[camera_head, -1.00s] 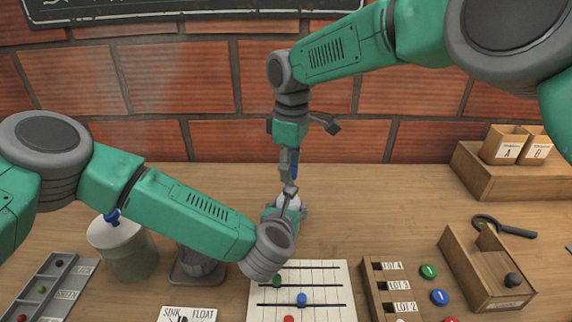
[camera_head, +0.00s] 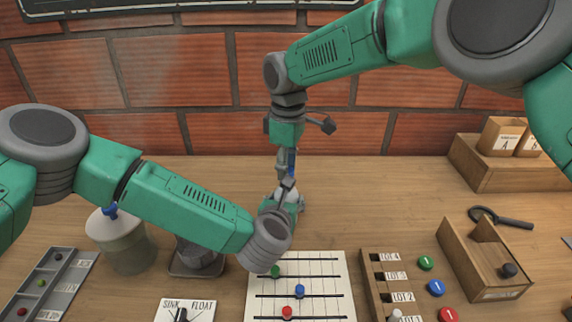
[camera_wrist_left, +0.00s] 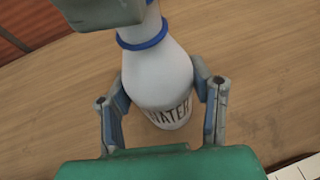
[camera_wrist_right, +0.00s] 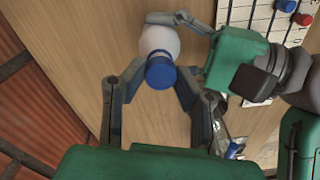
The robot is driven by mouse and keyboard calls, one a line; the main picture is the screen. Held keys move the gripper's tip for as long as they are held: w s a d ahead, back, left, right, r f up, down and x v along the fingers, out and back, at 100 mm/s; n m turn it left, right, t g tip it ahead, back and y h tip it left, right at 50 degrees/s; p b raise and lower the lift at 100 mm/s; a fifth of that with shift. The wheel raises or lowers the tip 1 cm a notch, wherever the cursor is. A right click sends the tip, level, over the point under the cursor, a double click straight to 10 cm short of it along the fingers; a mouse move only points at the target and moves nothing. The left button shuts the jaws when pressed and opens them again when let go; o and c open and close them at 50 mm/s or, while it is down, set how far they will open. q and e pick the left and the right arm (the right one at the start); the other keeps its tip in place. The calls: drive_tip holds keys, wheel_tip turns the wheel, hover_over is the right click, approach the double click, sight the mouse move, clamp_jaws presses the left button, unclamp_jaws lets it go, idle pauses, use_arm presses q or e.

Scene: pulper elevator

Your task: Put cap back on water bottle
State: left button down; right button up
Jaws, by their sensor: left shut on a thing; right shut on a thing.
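The white water bottle (camera_wrist_left: 158,70), with a blue ring at its neck and a WATER label, stands on the table in the left wrist view. My left gripper (camera_wrist_left: 158,88) is shut on its body from both sides. The blue cap (camera_wrist_right: 160,74) is between the fingers of my right gripper (camera_wrist_right: 157,82), which is shut on it. In the right wrist view the cap overlaps the bottle's neck; I cannot tell whether it touches. The bottle's top is hidden in the left wrist view. In the head view the bottle (camera_head: 284,194) is mostly covered by the grippers.
A white board with coloured beads (camera_head: 300,270) lies just in front of the grippers. A white jar (camera_head: 117,240) and a dark stand (camera_head: 197,262) are to the left. A lot rack (camera_head: 375,285), wooden tray (camera_head: 495,290) and magnifier (camera_head: 505,219) are to the right. The brick wall (camera_head: 180,60) is behind.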

drive_tip(key=shift+a+f, duration=0.1)
drive_tip(key=shift+f, duration=0.5)
idle(0.4)
drive_tip(key=m, duration=0.5)
drive_tip(key=shift+m, duration=0.3)
drive_tip(key=m, duration=0.4)
drive_tip(key=o, duration=0.7)
drive_tip(key=shift+c, duration=0.2)
